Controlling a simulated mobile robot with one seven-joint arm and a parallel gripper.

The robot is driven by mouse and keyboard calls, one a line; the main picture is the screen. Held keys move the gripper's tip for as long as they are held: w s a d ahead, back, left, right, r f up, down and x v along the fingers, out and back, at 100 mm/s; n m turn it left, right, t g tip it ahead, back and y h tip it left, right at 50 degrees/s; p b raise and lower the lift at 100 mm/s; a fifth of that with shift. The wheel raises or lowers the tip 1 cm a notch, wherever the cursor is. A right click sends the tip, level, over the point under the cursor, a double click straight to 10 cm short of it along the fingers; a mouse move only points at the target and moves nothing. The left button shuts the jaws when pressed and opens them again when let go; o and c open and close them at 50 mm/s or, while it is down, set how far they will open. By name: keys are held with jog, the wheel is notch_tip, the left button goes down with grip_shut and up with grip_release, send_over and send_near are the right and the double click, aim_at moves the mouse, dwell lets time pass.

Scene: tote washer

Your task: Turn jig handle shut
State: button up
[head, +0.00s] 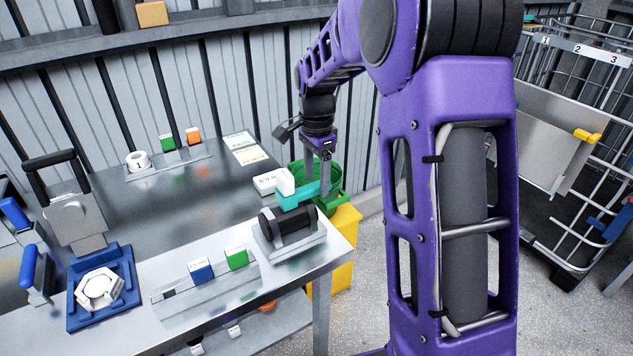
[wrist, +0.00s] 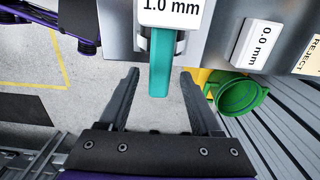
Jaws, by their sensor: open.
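A teal bar (head: 297,195) with a white block marked 1.0 mm at one end sits by a black roller-like part on a grey base (head: 290,240), at the table's right corner. In the wrist view the teal bar (wrist: 160,78) points between the fingertips of my gripper (wrist: 160,74), with a gap on each side. My gripper (head: 322,172) is open and holds nothing. At the left a grey clamp (head: 78,215) with a black bar handle (head: 52,160) stands behind a blue fixture (head: 72,312) holding a white hexagonal ring (head: 98,288). I cannot tell which part is the jig handle.
A 0.0 mm block (head: 270,183) lies near the teal bar. A green funnel-like bin (head: 328,182) on a yellow stand (head: 344,232) is beside the table. A front rack holds blue (head: 201,269) and green (head: 236,257) blocks. A wire cage (head: 590,190) stands at the right.

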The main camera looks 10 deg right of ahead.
jog(key=shift+f, duration=0.45)
jog(key=shift+c, duration=0.3)
grip_shut()
jog(key=shift+r, duration=0.1)
dwell(0.8)
